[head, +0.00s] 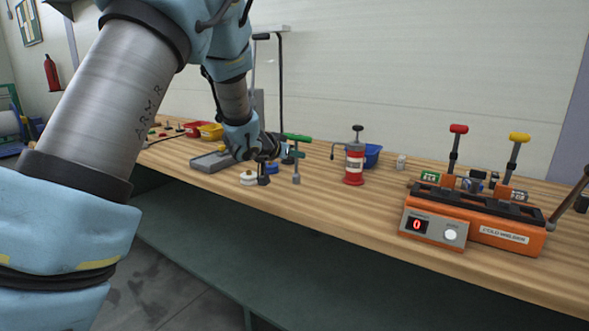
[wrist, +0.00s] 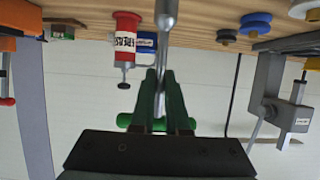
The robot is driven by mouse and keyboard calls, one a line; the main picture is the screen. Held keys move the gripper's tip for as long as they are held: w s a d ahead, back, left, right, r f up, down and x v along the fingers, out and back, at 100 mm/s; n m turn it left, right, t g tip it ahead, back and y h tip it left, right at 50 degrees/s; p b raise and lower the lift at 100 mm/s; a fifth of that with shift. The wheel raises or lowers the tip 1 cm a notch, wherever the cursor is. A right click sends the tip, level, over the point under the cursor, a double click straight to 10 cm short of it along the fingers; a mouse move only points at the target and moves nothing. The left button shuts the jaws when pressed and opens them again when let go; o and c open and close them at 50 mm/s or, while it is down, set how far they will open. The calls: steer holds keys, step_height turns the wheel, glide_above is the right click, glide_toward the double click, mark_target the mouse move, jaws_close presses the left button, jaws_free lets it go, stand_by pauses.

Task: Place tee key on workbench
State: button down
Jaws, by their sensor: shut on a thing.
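The tee key (head: 297,138) has a green cross handle and a thin metal shaft. In the head view it stands upright over the workbench (head: 340,215), handle on top. My gripper (head: 287,153) is shut on it from the left. In the wrist view, which looks upside down, my gripper's fingers (wrist: 162,78) close around the shaft near the green handle. The key's metal shaft (wrist: 167,18) runs from there toward the wooden bench top (wrist: 190,42). I cannot tell whether its lower end touches the wood.
The orange cold welder (head: 480,220) is farther right. White and blue spools (head: 249,178) and a grey stand (head: 208,162) are close on the left. Bare wood lies in front of the canister.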

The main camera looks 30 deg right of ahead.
mark_target(295, 174)
steer(key=shift+f, duration=2.8)
steer(key=c, duration=0.9)
jaws_free()
steer(key=shift+a, duration=0.1)
steer(key=b+v, duration=0.2)
steer(key=v, duration=1)
steer(key=w+a+f+n+t+y, duration=0.1)
steer(key=a+n+y, duration=0.1)
steer(key=a, duration=0.4)
steer(key=w+a+f+n+y, duration=0.1)
steer(key=a+f+n+y, duration=0.15)
steer(key=a, duration=0.45)
steer(key=w+a+n+t+y, duration=0.1)
steer(key=w+a+y, duration=0.15)
steer(key=a, duration=0.35)
steer(key=s+a+f+n+g+y, duration=0.1)
steer(key=s+a+g, duration=0.1)
steer(key=s+a, duration=0.3)
steer(key=s+a+f+n+g+y, duration=0.2)
steer(key=s+a, duration=0.4)
steer(key=s, duration=0.1)
steer(key=s+a+f+n+g+y, duration=0.1)
steer(key=s+a+n+g, duration=0.1)
steer(key=s+a, duration=0.3)
steer(key=shift+s+a+f+n+g+y, duration=0.15)
steer(key=shift+s+f+n+g+y, duration=0.2)
steer(key=shift+s+g, duration=0.2)
